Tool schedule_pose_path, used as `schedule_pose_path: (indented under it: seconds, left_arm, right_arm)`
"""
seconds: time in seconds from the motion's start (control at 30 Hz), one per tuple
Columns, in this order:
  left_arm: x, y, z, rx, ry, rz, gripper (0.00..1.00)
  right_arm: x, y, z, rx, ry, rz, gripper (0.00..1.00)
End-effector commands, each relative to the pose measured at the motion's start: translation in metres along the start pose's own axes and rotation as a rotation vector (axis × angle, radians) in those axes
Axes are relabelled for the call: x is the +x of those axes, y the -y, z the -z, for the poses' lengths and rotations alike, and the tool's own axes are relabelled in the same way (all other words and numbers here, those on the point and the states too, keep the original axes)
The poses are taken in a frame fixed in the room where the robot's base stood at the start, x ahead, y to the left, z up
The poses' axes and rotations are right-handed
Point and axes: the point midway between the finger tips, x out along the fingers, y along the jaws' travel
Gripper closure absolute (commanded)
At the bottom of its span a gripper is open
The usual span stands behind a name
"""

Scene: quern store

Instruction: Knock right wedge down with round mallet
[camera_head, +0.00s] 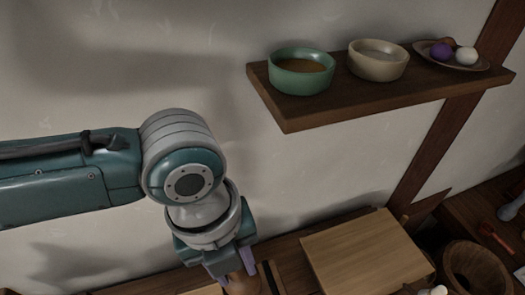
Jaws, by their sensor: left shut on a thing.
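My left gripper (235,270) is at the bottom middle, pointing down in front of the wall. Its purple fingers are shut on a brown wooden thing (242,284), which is cut off by the lower edge of the picture. It may be the round mallet, but too little shows to tell. I cannot make out the right wedge. My right gripper is not in view.
A light wooden block or board (365,252) lies right of my left gripper. A dark wooden tub (474,268) stands farther right. A wall shelf (345,112) above holds a green bowl (302,82), a beige bowl (378,68) and a plate (425,49) with small round items.

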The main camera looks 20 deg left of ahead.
Motion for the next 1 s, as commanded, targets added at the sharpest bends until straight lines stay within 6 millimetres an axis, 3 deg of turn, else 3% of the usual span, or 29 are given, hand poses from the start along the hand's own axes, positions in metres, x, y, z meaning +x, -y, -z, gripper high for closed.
schedule_pose_path:
  seconds: [0.4,0.47,0.67,1.0]
  left_arm:
    - [0.004,0.000,-0.001,0.000,0.002,0.002,1.00]
    - [0.012,-0.001,-0.002,0.000,0.002,0.001,1.00]
    - [0.064,-0.006,-0.004,0.001,0.001,0.000,1.00]
    - [0.051,-0.004,-0.004,0.001,0.002,0.002,1.00]
  right_arm:
    - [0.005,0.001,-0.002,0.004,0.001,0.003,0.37]
    - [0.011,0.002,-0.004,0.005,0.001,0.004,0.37]
    - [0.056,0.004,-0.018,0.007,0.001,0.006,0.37]
    - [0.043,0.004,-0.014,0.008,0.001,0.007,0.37]
